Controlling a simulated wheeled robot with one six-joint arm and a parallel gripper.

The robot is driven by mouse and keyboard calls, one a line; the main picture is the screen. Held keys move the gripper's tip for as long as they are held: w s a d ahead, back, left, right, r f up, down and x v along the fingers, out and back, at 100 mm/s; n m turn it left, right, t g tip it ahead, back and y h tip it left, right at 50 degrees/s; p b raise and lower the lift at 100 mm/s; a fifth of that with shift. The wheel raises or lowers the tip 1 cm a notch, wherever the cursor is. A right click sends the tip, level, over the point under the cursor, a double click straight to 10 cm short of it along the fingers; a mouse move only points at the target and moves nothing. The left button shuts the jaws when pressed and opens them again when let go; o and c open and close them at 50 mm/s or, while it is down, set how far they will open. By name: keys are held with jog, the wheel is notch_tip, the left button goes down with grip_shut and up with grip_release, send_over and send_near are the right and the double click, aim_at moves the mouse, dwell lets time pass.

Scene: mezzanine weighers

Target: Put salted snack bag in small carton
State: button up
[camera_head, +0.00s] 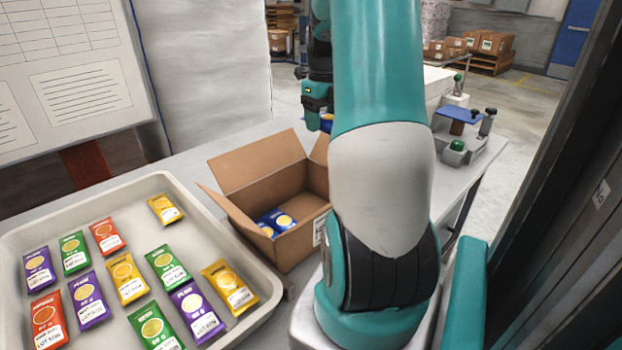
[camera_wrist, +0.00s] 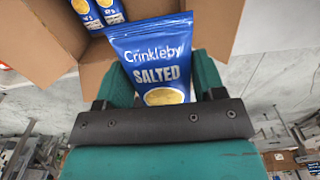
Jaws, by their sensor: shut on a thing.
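A blue salted snack bag (camera_wrist: 152,52) marked "Crinkleby SALTED" stands between the two fingers of my gripper (camera_wrist: 160,82) in the wrist view. My gripper is shut on it. In the head view only a small blue part of the bag (camera_head: 327,121) shows behind my arm, above the carton's far side. The small open carton (camera_head: 238,163) stands on the table with its flaps spread; its right side is hidden by my arm. Blue snack bags (camera_head: 276,220) lie inside it. The wrist view shows the carton (camera_wrist: 48,42) behind the held bag.
A pale tray (camera_head: 188,190) with several purple, green, red and yellow packets stands left of the carton. A weigher with a blue plate (camera_head: 460,116) is at the right. A white board (camera_head: 75,60) stands at the back left.

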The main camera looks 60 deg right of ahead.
notch_tip(320, 180, down, 14)
jog(key=shift+p, duration=0.75)
jog(key=shift+f, duration=0.2)
jog(key=o, duration=0.7)
jog(key=shift+c, duration=0.2)
notch_tip(320, 180, up, 12)
jog(key=shift+r+b, duration=0.25)
jog(key=shift+b, duration=0.45)
